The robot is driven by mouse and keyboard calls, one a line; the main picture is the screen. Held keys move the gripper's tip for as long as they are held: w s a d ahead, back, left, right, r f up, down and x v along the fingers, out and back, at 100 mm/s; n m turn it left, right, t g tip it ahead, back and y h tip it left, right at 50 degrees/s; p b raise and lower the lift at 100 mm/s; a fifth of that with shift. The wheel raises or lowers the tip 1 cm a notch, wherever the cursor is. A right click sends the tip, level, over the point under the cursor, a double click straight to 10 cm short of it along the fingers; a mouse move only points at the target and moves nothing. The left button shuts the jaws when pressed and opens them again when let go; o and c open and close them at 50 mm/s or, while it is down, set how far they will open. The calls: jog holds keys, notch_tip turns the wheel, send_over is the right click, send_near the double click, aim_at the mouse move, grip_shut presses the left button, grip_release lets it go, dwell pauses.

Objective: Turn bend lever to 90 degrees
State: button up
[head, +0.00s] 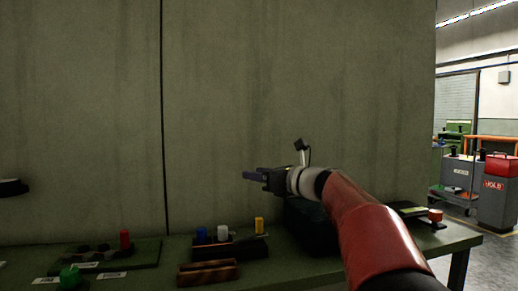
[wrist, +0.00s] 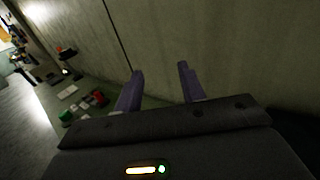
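My gripper (head: 252,175) is held above the bench in front of the plain wall, pointing left in the head view. In the wrist view my gripper (wrist: 160,70) shows two purple fingers standing apart with nothing between them. I cannot make out a bend lever for certain in either view. A dark boxy item (head: 305,225) stands on the bench below and behind my arm, which hides part of it. I cannot tell what it is.
The green bench (head: 260,275) bears a brown tray (head: 207,273), a blue peg (head: 201,234), a white peg (head: 223,233) and a yellow peg (head: 259,226). A red cylinder (head: 125,239) and green knob (head: 70,277) are at left. Carts (head: 495,190) stand far right.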

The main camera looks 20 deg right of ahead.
notch_tip(320, 180, up, 6)
jog(key=shift+r, duration=0.2)
jog(key=shift+c, duration=0.4)
jog(key=shift+f, duration=0.15)
jog(key=shift+c, duration=1.2)
jog(key=s+d+f+n+b, duration=0.1)
jog(key=s+f+n+b, duration=0.1)
jog(key=f, duration=0.1)
jog(key=s+d+f+n+h+b, duration=0.1)
jog(key=s+f+n+b, duration=0.1)
jog(key=s+f+n, duration=0.1)
jog(key=s+d+f+n+h+b, duration=0.1)
jog(key=s+f+n+b, duration=0.1)
jog(key=f, duration=0.2)
jog(key=shift+s+d+f+n+t, duration=0.1)
jog(key=shift+s+d+n+t, duration=0.3)
grip_shut()
jog(key=n+t+h+b, duration=0.1)
jog(key=n+h+b, duration=0.1)
jog(key=n+b, duration=0.35)
send_near(262, 225)
jog(key=w+p, duration=0.1)
jog(key=w, duration=0.1)
jog(key=w+a+n+p, duration=0.1)
jog(key=w, duration=0.1)
jog(key=w+a+n+p, duration=0.1)
jog(key=w, duration=0.1)
jog(key=shift+w+a+f, duration=0.1)
jog(key=shift+w+a, duration=0.1)
jog(key=shift+a, duration=0.05)
